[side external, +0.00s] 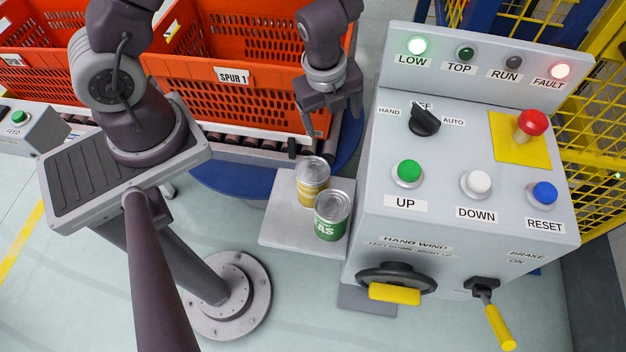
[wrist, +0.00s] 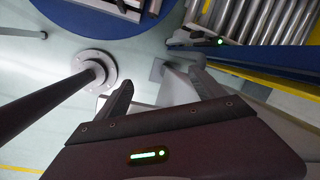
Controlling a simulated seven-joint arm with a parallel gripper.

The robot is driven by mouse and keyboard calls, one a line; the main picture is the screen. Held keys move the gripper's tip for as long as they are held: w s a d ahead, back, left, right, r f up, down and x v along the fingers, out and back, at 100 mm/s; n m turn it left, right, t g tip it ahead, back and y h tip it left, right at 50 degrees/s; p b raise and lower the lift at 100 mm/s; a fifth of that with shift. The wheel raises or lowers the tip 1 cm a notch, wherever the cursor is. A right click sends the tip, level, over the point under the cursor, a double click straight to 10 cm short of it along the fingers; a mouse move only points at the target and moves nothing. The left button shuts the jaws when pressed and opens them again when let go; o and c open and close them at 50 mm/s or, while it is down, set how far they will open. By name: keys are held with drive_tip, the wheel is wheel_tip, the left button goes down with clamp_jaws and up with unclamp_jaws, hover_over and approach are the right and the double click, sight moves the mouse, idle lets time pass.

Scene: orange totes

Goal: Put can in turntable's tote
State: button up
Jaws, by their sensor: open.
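Two cans stand upright, close together, on a small grey shelf (side external: 282,222) beside the control box: a yellow can (side external: 312,190) and, nearer the camera, a green can (side external: 331,222) with partly readable lettering. An orange tote (side external: 190,70) labelled SPUR 1 sits on rollers above a blue round turntable (side external: 225,180). My gripper (side external: 333,117) is open and empty, in front of the tote's right end and above and behind the cans. In the wrist view its open fingers (wrist: 163,73) have nothing between them; I cannot make out the cans there.
The grey control box (side external: 470,200) with buttons, knob and hand wheel stands just right of the shelf. Another orange tote (side external: 45,45) is at the far left. Yellow mesh fencing (side external: 590,130) is at the right. Open floor lies in front of the shelf.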

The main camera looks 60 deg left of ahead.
sight(312, 169)
drive_tip(key=s+d+g, duration=0.1)
drive_tip(key=s+d, duration=0.1)
drive_tip(key=s, duration=0.1)
drive_tip(key=s+d+g+h, duration=0.1)
drive_tip(key=s, duration=0.2)
drive_tip(key=s+d+n+g, duration=0.1)
drive_tip(key=s+d, duration=0.1)
drive_tip(key=s, duration=0.1)
drive_tip(key=shift+s+d+f, duration=0.25)
drive_tip(key=shift+d+f, duration=0.1)
drive_tip(key=shift+f, duration=0.05)
drive_tip(key=r+m, duration=0.1)
drive_tip(key=d+r, duration=0.1)
drive_tip(key=d+r+m+h, duration=0.1)
drive_tip(key=r, duration=0.1)
drive_tip(key=shift+s+r+m, duration=0.1)
drive_tip(key=shift+s+m, duration=0.2)
drive_tip(key=shift+s, duration=0.05)
drive_tip(key=f, duration=0.4)
drive_tip(key=d+f, duration=0.1)
drive_tip(key=f, duration=0.1)
drive_tip(key=shift+s+f, duration=0.2)
drive_tip(key=shift+f, duration=0.2)
drive_tip(key=shift+c, duration=0.5)
clamp_jaws()
drive_tip(key=shift+d+r, duration=0.1)
